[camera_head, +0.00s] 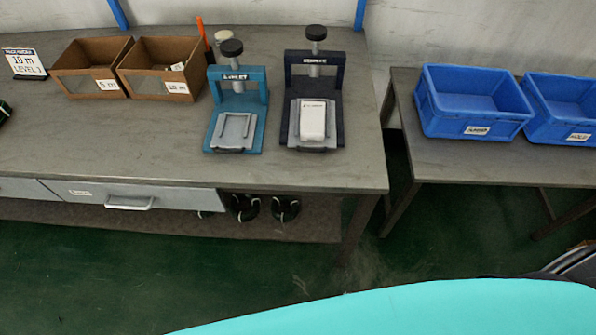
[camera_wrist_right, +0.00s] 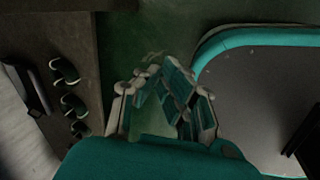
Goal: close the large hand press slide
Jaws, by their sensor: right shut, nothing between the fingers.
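Two hand presses stand side by side on the workbench in the head view. The dark navy press (camera_head: 315,70), slightly the bigger one, has a black knob on top and a grey slide (camera_head: 293,122) in front of its frame. A white block (camera_head: 312,120) lies on that slide. The teal press (camera_head: 238,80) to its left has an empty grey slide (camera_head: 235,132). Their labels are too small to read surely. My right gripper (camera_wrist_right: 170,72) shows in the right wrist view, shut and empty, away from the presses. My left gripper is not in view.
Cardboard boxes (camera_head: 137,80) and a sign (camera_head: 24,63) stand left on the workbench (camera_head: 110,150). Blue bins (camera_head: 470,128) sit on a separate table (camera_head: 450,160) to the right. A drawer (camera_head: 80,194) is under the bench. The bench front is clear.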

